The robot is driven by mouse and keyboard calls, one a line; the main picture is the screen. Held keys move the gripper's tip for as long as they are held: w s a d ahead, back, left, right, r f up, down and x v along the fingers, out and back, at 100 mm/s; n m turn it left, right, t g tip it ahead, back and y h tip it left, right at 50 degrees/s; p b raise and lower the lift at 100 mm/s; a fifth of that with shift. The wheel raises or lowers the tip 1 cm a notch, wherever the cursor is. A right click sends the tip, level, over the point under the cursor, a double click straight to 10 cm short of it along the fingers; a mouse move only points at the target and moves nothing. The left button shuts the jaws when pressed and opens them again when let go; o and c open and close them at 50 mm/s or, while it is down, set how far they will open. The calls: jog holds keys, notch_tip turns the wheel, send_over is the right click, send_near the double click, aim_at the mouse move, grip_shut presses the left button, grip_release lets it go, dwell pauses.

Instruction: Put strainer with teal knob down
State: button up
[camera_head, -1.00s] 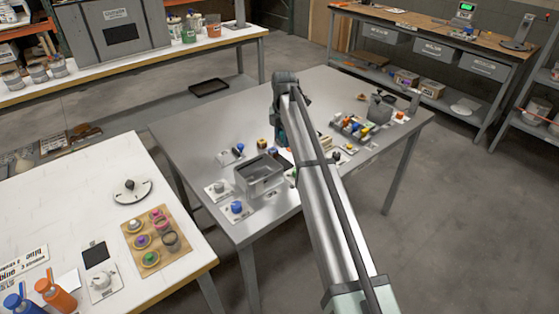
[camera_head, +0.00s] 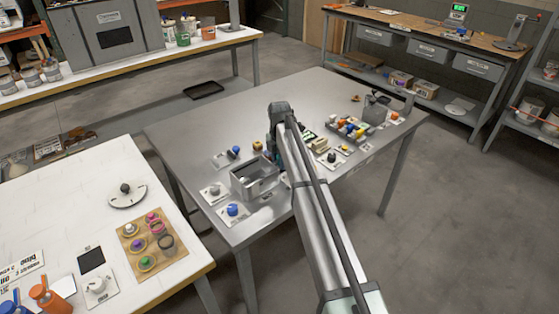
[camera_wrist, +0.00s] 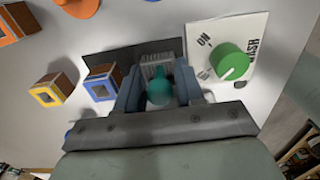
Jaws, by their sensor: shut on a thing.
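My gripper (camera_wrist: 161,92) is shut on the teal knob (camera_wrist: 160,87), which sits between the two fingers in the wrist view. The strainer body under the knob is mostly hidden by the knob and fingers. A dark mat (camera_wrist: 108,60) with a pale printed patch lies beneath and just beyond the fingers. I cannot tell whether the strainer touches it. In the head view my gripper (camera_head: 272,148) is over the middle of the grey metal table (camera_head: 215,125), largely hidden by my arm, and the knob cannot be made out.
A green knob (camera_wrist: 232,62) on a white printed card is close right of the fingers. A blue-framed block (camera_wrist: 103,82) is close left, with a yellow-framed block (camera_wrist: 54,90) farther left. A grey open bin (camera_head: 254,182) stands near the table's front. The table's back left is clear.

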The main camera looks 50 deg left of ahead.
jog(key=shift+f, duration=0.15)
jog(key=o, duration=1)
notch_tip(320, 180, up, 12)
jog(key=shift+r, duration=0.2)
dwell(0.5)
